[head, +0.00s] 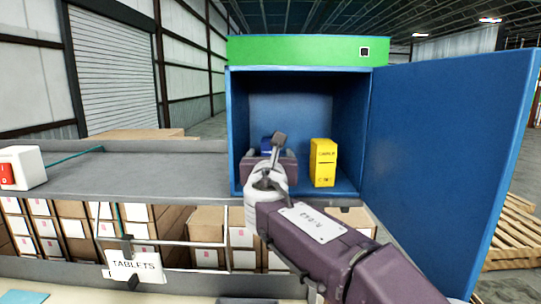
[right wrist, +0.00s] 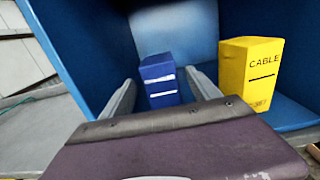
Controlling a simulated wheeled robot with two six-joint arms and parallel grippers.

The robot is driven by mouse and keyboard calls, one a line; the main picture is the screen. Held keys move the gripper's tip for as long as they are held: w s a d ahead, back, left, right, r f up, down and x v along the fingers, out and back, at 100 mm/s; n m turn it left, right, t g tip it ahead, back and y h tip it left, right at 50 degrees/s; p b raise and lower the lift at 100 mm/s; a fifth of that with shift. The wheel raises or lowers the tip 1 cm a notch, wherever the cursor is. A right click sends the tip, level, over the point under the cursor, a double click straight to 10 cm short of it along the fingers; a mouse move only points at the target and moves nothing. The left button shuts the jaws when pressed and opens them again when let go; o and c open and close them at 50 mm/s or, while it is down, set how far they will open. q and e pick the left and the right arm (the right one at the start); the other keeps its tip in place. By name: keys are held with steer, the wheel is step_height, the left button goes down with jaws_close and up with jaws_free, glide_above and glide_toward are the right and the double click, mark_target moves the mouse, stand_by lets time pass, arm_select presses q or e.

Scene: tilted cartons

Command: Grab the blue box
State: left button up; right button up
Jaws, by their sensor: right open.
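The blue box (right wrist: 161,82) with white stripes stands inside the open blue cabinet, and in the right wrist view it shows between and beyond my two fingers. In the head view only a small part of the blue box (head: 266,144) shows, since my right gripper (head: 271,153) and wrist hide most of it. My right gripper is open, with one finger on each side of the box's line; whether the fingertips reach alongside it is hard to tell. My left gripper is not in view.
A yellow box (head: 323,163) labelled CABLE stands right of the blue box. The blue cabinet (head: 308,52) has a green top band, and its door (head: 440,150) swings open to the right. A grey shelf (head: 130,170) holds a white box with a red switch (head: 20,168). Several cartons sit below.

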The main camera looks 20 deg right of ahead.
steer(key=w, duration=0.2)
steer(key=w+d+f, duration=0.1)
steer(key=shift+w, duration=0.1)
steer(key=p+x, duration=0.1)
steer(key=x, duration=0.2)
steer(key=shift+w+d+f+p, duration=0.15)
steer(key=shift+w+f+p, duration=0.05)
steer(key=shift+f+p, duration=0.15)
steer(key=shift+w+r, duration=0.1)
steer(key=shift+w, duration=0.15)
steer(key=shift+s, duration=0.1)
steer(key=shift+w, duration=0.25)
steer(key=c, duration=1.3)
jaws_close()
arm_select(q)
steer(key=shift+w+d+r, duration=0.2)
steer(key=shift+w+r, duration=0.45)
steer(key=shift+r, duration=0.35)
arm_select(e)
steer(key=shift+s, duration=0.1)
